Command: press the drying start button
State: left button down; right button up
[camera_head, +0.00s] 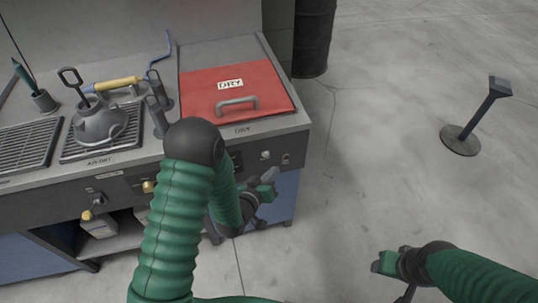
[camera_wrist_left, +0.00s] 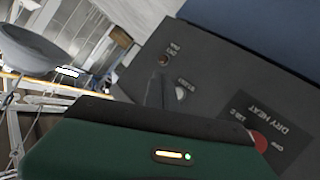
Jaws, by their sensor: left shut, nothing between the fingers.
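The red drying lid marked DRY (camera_head: 225,95) lies shut on the right end of the bench. On the front panel below it is a pale round button (camera_head: 265,155). In the left wrist view this white button (camera_wrist_left: 181,93) sits beside a small label that seems to read START. My left gripper (camera_head: 270,178) is shut and empty, just in front of the panel. Its grey fingertips (camera_wrist_left: 157,88) appear just beside the button in the wrist view; I cannot tell whether they touch it. My right gripper (camera_head: 388,262) hangs over open floor, far from the panel; its jaws are unclear.
The wrist view shows a red DRY HEAT knob (camera_wrist_left: 259,142) and a small indicator (camera_wrist_left: 163,60) near the button. A grey kettle-like vessel (camera_head: 100,122) and a yellow-handled tool (camera_head: 115,83) are on the bench. A post (camera_head: 478,115) stands right; the floor between is clear.

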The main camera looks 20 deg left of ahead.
aim_at(266, 154)
pick_arm(q)
jog(key=w+a, duration=0.2)
jog(key=a, duration=0.1)
jog(key=shift+w+f, duration=0.15)
jog(key=shift+w, duration=0.25)
pick_arm(e)
jog(key=shift+a+r, duration=0.1)
jog(key=shift+a, duration=0.6)
pick_arm(q)
jog(key=shift+d, duration=0.2)
pick_arm(e)
jog(key=shift+d, duration=0.25)
pick_arm(q)
jog(key=shift+a, duration=0.15)
pick_arm(e)
jog(key=shift+a, duration=0.15)
pick_arm(q)
jog(key=shift+w+a, duration=0.2)
jog(key=shift+w, duration=0.1)
